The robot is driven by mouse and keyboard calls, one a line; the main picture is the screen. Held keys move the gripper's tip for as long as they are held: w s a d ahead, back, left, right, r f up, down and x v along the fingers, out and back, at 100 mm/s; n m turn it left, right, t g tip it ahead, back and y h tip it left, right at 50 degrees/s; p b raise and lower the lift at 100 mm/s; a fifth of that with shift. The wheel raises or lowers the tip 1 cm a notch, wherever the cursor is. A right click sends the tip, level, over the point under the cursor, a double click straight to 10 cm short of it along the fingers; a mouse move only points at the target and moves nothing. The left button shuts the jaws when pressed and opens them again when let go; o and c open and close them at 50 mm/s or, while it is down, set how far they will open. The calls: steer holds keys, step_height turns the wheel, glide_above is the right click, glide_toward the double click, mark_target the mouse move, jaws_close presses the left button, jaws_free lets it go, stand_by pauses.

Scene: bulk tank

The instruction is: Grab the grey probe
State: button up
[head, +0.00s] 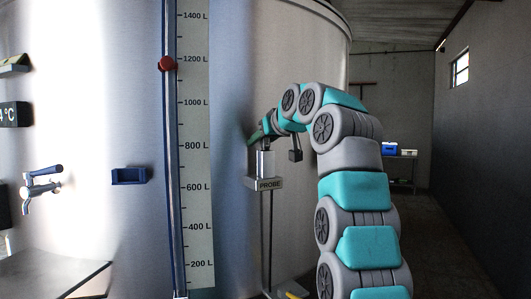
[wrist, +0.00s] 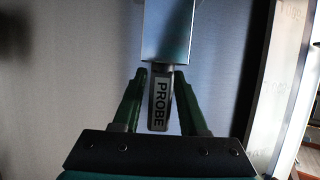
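The probe is not clearly visible there.
The large steel tank (head: 110,90) stands close behind the stand, with a volume scale (head: 196,120) and a red marker (head: 167,64). A tap (head: 42,188) and an empty blue bracket (head: 129,176) are at left. A side table (head: 401,165) stands far back right.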

jaws_close()
stand_by(0.5)
